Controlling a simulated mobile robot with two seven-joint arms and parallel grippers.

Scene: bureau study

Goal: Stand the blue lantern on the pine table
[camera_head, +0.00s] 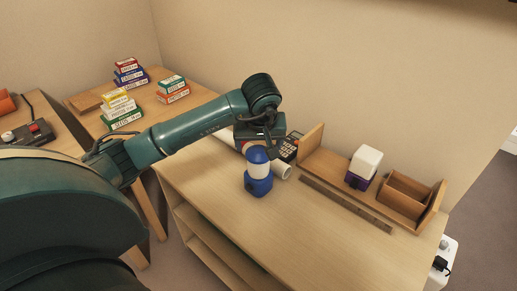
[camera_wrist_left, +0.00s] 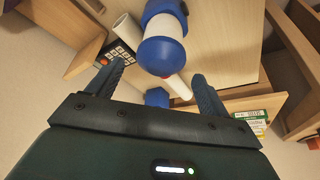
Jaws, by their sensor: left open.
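The blue lantern (camera_head: 258,174), with a blue cap, white globe and blue base, stands upright on a light wood table (camera_head: 205,180) with shelves below. My left gripper (camera_head: 262,140) is just behind the lantern's top, its fingertips partly hidden. In the left wrist view the gripper (camera_wrist_left: 158,70) is open. The lantern (camera_wrist_left: 161,52) shows between and beyond its fingers, and nothing is gripped. I cannot tell which of the wood tables is the pine one. My right gripper is not in view.
A white roll (camera_head: 282,171) lies close behind the lantern, near a dark calculator (camera_head: 289,149). Boxes (camera_head: 124,109) are stacked on the table behind.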

